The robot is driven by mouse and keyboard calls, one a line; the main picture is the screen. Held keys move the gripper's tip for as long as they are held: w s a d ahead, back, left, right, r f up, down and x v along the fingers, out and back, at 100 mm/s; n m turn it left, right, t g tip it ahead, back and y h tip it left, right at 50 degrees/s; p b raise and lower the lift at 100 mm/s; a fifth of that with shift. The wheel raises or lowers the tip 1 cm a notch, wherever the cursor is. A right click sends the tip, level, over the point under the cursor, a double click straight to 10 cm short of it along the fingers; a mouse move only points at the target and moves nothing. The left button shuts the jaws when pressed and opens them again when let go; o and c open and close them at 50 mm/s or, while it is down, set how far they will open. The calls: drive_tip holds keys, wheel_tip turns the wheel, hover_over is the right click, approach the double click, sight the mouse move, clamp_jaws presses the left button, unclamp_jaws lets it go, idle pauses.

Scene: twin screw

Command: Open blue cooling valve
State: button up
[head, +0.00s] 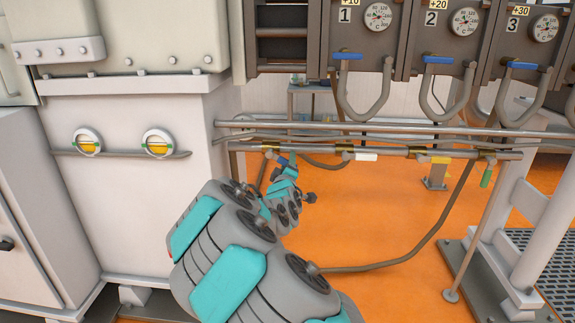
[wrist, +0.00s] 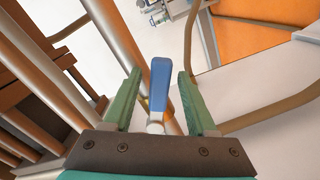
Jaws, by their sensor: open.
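The blue valve handle (wrist: 160,88) stands between the two green fingers of my gripper (wrist: 159,76) in the wrist view. The gripper is open, with a visible gap on each side of the handle. In the head view my gripper (head: 289,163) is at the left part of the lower pipe, where a small bit of the blue handle (head: 281,161) shows beside it. The valve body is mostly hidden there.
The lower pipe also carries a white handle (head: 367,157), a yellow handle (head: 440,160) and a green handle (head: 486,177). Larger blue levers (head: 437,60) sit under the numbered gauge units above. A hose (head: 420,243) hangs to the right of my arm.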

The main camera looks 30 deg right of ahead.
drive_tip(key=b+v, duration=0.1)
drive_tip(key=v, duration=0.6)
drive_tip(key=shift+s+a, duration=0.25)
drive_tip(key=shift+s, duration=0.1)
